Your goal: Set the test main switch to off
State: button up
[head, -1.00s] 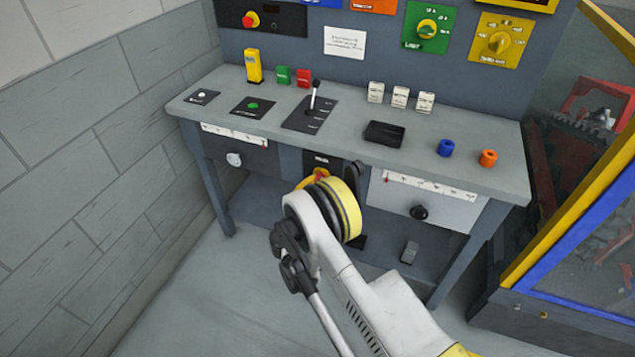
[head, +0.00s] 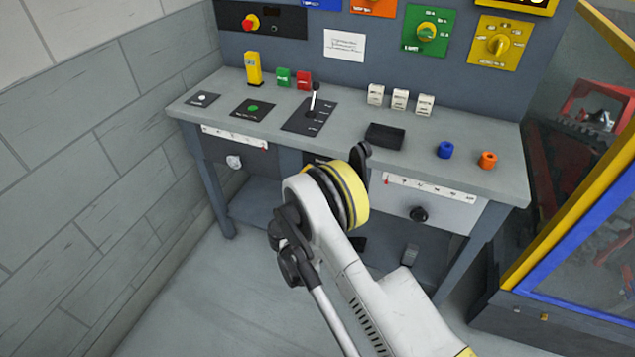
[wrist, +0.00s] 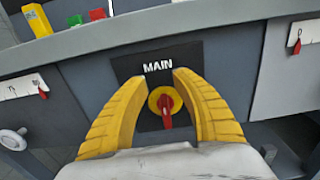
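The main switch (wrist: 166,108) is a red handle on a yellow disc, set in a black plate labelled MAIN (wrist: 158,66) on the desk's front, in the wrist view. The handle stands upright in the picture, its narrow end down. My gripper (wrist: 160,79) is open, with one yellow finger on each side of the switch. A gap shows between the fingers and the handle; I cannot tell how far in front of the panel they are. In the head view my arm hides the switch and the fingers.
The desk top (head: 350,155) overhangs the switch panel and carries a lever (head: 313,100), a black tray (head: 384,136) and several buttons. Drawers with knobs flank the panel, the right knob (head: 418,214) being black. A yellow-framed enclosure (head: 545,165) stands at right. Floor in front is open.

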notch_tip(320, 180, up, 5)
jog(key=shift+r, duration=0.2)
jog(key=shift+f, duration=0.1)
dwell(0.4)
